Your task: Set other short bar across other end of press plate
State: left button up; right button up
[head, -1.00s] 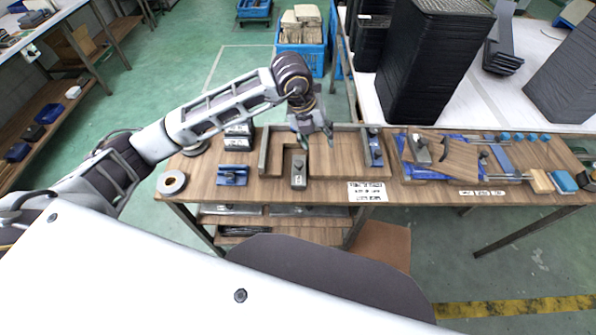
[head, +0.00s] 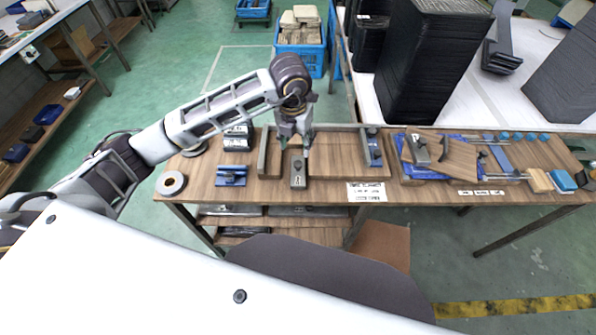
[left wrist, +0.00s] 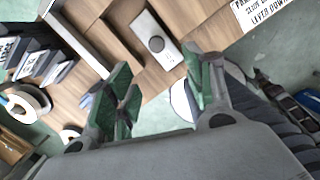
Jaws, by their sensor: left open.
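A similar short blue bar (head: 231,176) lies apart, left of the frame. My left gripper (head: 294,147) hangs over the far part of the knobbed block; its green fingers (left wrist: 163,88) are open and empty. Which piece is the press plate is unclear.
A stack of blue and wooden parts (head: 440,157) lies right of the frame. A white label (head: 366,192) lies at the front edge. Tall black stacks (head: 425,60) stand behind.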

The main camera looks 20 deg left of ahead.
aim_at(298, 163)
pick_arm(q)
jog(key=f, duration=0.5)
jog(key=w+f, duration=0.1)
jog(key=f, duration=0.2)
jog(key=shift+f, duration=0.2)
jog(key=shift+f+p, duration=0.1)
jog(key=shift+p, duration=0.2)
jog(key=shift+w+a+f+p, duration=0.1)
jog(key=shift+w+f+p, duration=0.1)
jog(key=shift+f, duration=0.6)
jog(key=shift+w+f+p, duration=0.1)
jog(key=shift+w+f, duration=0.15)
jog(key=shift+f, duration=0.6)
jog(key=shift+w+a+f+p, duration=0.1)
jog(key=shift+w+f, duration=0.1)
jog(key=shift+f, duration=0.6)
jog(key=shift+c, duration=0.2)
jog(key=shift+d, duration=0.1)
grip_shut()
